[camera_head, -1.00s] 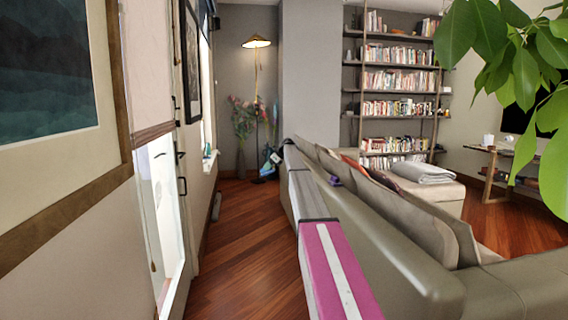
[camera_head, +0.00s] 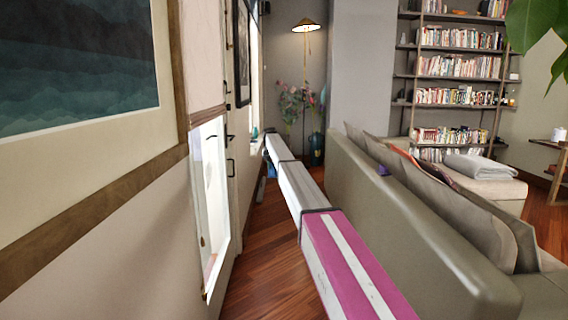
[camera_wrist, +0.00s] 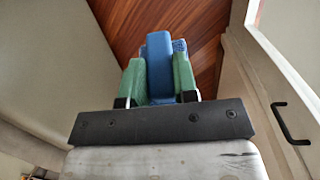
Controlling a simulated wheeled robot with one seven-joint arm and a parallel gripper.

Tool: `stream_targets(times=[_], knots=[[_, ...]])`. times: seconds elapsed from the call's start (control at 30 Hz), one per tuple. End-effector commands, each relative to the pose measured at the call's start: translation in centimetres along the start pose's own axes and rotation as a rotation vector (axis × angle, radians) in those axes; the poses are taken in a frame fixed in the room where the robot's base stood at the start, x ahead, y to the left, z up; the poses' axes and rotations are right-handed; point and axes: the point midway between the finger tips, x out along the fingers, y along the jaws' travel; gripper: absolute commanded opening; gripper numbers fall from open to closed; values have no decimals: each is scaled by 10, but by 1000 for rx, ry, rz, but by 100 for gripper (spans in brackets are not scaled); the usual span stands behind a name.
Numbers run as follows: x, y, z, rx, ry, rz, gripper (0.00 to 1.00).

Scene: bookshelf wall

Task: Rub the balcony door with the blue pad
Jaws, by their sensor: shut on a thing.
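The blue pad (camera_wrist: 160,60) is held between the green fingers of my gripper (camera_wrist: 158,78) in the wrist view. The pad points out over the wooden floor, with free space visible around it. In the head view my arm reaches far forward, and its small distant end hides most of the gripper. The balcony door (camera_head: 232,190) is pale with dark handles and stands along the left wall, seen at a steep angle. In the wrist view the door (camera_wrist: 262,88) is on the right with a black handle; the pad appears apart from it.
A grey-green sofa (camera_head: 400,215) runs close along the right of my arm. A framed picture (camera_head: 80,60) hangs on the near left wall. A floor lamp (camera_head: 306,28) and a vase of flowers stand at the back. A strip of wooden floor (camera_head: 262,235) lies between door and sofa.

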Motion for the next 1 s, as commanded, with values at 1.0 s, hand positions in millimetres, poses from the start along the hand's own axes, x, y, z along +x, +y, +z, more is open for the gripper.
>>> stream_targets(times=[1.0], knots=[[40,-202,155,-1560,547,-207,4]])
